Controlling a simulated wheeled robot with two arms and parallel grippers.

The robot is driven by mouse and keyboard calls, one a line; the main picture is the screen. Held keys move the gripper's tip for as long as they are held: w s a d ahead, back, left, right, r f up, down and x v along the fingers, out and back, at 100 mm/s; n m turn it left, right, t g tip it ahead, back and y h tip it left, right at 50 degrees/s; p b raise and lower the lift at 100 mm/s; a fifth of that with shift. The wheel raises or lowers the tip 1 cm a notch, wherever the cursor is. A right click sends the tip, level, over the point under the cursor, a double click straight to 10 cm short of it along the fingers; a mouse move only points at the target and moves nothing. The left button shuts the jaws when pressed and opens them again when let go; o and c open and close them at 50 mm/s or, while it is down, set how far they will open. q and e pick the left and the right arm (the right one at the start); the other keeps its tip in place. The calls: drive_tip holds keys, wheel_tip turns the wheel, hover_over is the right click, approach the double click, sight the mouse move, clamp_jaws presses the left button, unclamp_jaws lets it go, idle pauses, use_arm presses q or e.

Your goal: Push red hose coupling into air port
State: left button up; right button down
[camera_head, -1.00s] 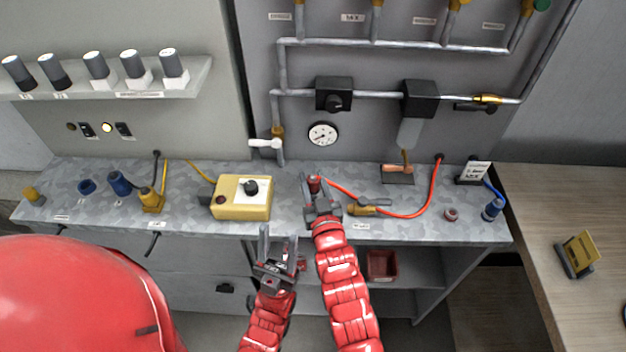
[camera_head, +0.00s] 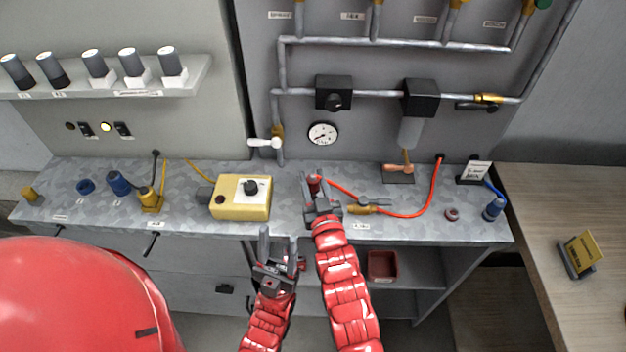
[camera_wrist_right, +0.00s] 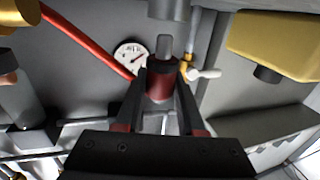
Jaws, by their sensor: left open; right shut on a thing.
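My right gripper (camera_head: 318,190) is shut on the red hose coupling (camera_head: 314,184) above the grey bench. In the right wrist view the dark red coupling (camera_wrist_right: 160,82) sits between the fingers, with its grey tip pointing up the picture. A grey cylinder (camera_wrist_right: 169,8) shows just beyond the tip, cut by the top edge; a small gap seems to lie between them. I cannot tell whether this cylinder is the air port. The red hose (camera_head: 345,192) runs right from the coupling. My left gripper (camera_head: 279,250) is open and empty, low in front of the bench edge.
A yellow box (camera_head: 240,205) with a black knob stands left of my right gripper. A pressure gauge (camera_head: 322,134) and a white-handled valve (camera_head: 264,143) are on the wall behind. An open shelf with a red bin (camera_head: 382,265) is below.

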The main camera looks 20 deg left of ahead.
sight(314, 192)
drive_tip(key=shift+f+b, duration=1.1)
drive_tip(key=shift+f, duration=0.55)
drive_tip(key=shift+c, duration=2.2)
unclamp_jaws()
drive_tip(key=shift+s, duration=0.1)
drive_tip(key=b+v, duration=0.1)
drive_tip(key=v, duration=1.6)
drive_tip(key=shift+d, duration=0.1)
